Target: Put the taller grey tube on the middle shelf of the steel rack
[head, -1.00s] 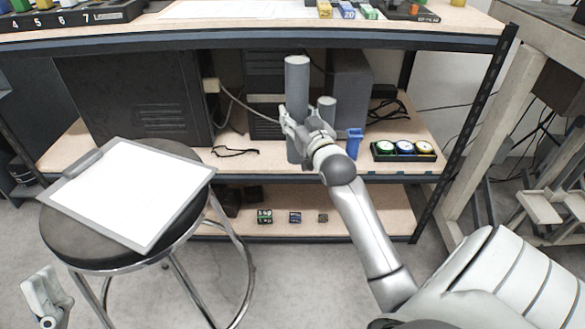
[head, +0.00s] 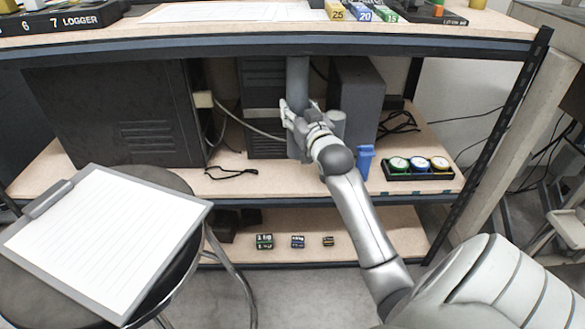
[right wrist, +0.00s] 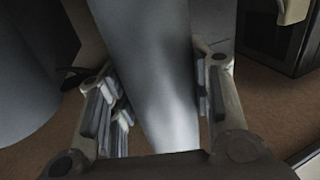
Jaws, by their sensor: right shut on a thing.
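The taller grey tube (head: 297,82) is upright in my right gripper (head: 303,120), in front of the middle shelf (head: 240,178) of the steel rack (head: 497,140). In the right wrist view the tube (right wrist: 150,65) lies between both fingers (right wrist: 160,100). My left gripper is out of view.
A dark computer case (head: 120,115) fills the shelf's left; a grey box (head: 357,95) stands behind. A blue item (head: 365,160) and a tray of round tins (head: 418,175) sit at right. Small boxes (head: 297,241) lie below. A stool with a clipboard (head: 105,235) stands front left.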

